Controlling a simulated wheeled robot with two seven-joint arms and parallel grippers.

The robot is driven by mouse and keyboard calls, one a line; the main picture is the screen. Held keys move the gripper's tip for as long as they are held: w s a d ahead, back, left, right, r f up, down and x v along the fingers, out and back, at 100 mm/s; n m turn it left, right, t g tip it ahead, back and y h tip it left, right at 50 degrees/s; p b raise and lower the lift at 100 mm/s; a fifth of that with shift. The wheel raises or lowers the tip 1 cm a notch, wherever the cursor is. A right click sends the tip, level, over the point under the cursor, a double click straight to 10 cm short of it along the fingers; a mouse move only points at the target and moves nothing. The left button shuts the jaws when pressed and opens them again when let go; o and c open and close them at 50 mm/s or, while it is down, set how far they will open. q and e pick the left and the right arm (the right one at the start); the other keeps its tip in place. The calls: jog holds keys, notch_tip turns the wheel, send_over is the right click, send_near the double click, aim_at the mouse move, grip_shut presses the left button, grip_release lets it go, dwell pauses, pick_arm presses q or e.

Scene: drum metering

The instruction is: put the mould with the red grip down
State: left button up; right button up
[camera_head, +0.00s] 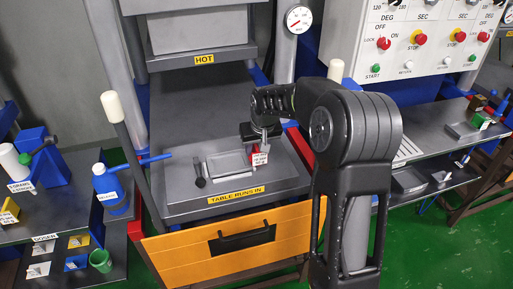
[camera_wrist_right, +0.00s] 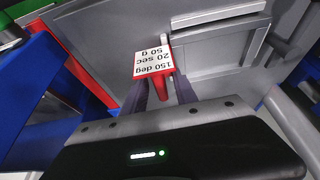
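The red grip (camera_wrist_right: 160,88) carries a white tag reading 150 deg, 20 sec, 50 g. It sits between the two dark fingers of my right gripper (camera_wrist_right: 162,92), which looks shut on it. In the head view the tag (camera_head: 260,159) hangs just below my right gripper (camera_head: 264,133). A shallow grey rectangular mould (camera_head: 228,163) shows left of the tag, at or just above the grey press table (camera_head: 190,208); I cannot tell whether it touches. In the wrist view a grey rimmed plate (camera_wrist_right: 222,60) lies beyond the grip. My left gripper is not in view.
The hot upper plate (camera_head: 204,59) is raised above the table. The table's rear surface is clear.

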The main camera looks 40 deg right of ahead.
jog(key=shift+r, duration=0.15)
jog(key=v, duration=1.2)
jog(key=shift+b, duration=0.35)
jog(key=shift+s, duration=0.1)
